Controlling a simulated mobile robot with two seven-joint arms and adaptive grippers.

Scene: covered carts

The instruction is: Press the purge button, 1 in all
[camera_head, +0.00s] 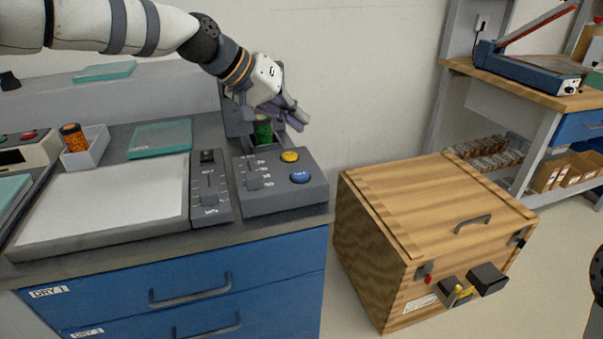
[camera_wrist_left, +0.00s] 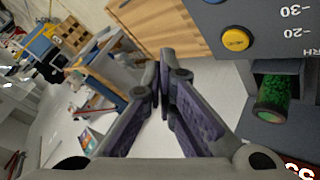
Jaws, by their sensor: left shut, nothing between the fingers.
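A grey control box (camera_head: 260,205) sits at the right end of the counter. It carries a yellow button (camera_head: 290,156) and a blue button (camera_head: 300,177) with lettering too small to read; which one is purge I cannot tell. The yellow button (camera_wrist_left: 236,40) also shows at the upper right of the left wrist view. My left gripper (camera_head: 303,121) is shut and empty, in the air above and behind the buttons, apart from them. In the left wrist view its fingers (camera_wrist_left: 166,62) meet at their tips. My right gripper is not in view.
A container of green beads (camera_head: 263,130) stands in a recess behind the box, close to my left gripper. A slider panel (camera_head: 209,185) and white plate (camera_head: 105,205) lie to the left. A wooden crate (camera_head: 425,205) stands on the floor to the right.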

